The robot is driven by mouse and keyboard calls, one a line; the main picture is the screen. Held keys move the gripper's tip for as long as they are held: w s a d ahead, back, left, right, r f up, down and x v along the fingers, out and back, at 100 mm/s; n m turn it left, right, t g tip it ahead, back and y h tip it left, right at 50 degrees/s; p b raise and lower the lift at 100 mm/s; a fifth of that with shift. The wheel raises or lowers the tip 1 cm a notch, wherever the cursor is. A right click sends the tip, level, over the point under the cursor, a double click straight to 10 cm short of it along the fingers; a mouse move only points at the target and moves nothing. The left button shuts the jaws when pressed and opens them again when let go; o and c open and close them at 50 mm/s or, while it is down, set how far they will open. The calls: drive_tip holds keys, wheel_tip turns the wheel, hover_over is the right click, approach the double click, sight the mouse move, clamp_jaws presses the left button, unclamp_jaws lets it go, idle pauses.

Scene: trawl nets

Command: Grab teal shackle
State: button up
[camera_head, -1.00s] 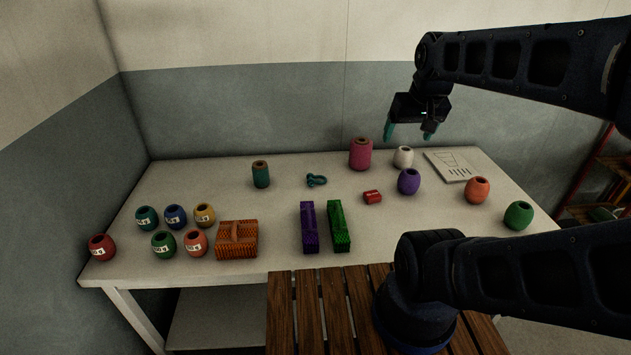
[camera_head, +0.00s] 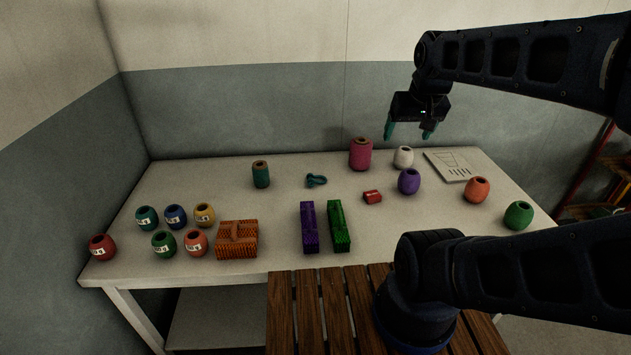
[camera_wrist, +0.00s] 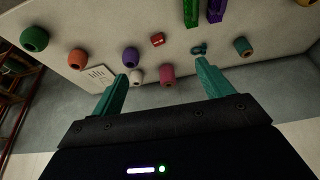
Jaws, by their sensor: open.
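The teal shackle (camera_head: 316,180) lies on the white table, around the middle toward the back. It also shows in the wrist view (camera_wrist: 199,49), small and just beyond the tip of the right-hand finger. My gripper (camera_head: 408,133) is open and empty, with teal fingers. It hangs above the back of the table, to the right of the shackle and well apart from it. The wrist view shows the two fingers (camera_wrist: 163,75) spread wide with nothing between them up close.
A pink spool (camera_head: 360,155) and a dark green spool (camera_head: 261,174) stand on either side of the shackle. A red block (camera_head: 372,197) lies to its right front. Purple (camera_head: 309,228) and green (camera_head: 339,227) blocks lie in front. Several floats stand left and right.

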drive_tip(key=w+a+m+g, duration=0.25)
drive_tip(key=w+m, duration=0.25)
drive_tip(key=w, duration=0.9)
drive_tip(key=m+g+h, duration=0.2)
drive_tip(key=m+h, duration=0.3)
drive_tip(key=m, duration=0.8)
hover_over(316, 177)
drive_tip(key=a, duration=0.4)
wheel_tip(316, 177, down, 32)
drive_tip(key=shift+y, duration=0.3)
drive_tip(key=shift+x, duration=4.95)
drive_tip(key=shift+w, duration=0.1)
drive_tip(key=c, duration=1.3)
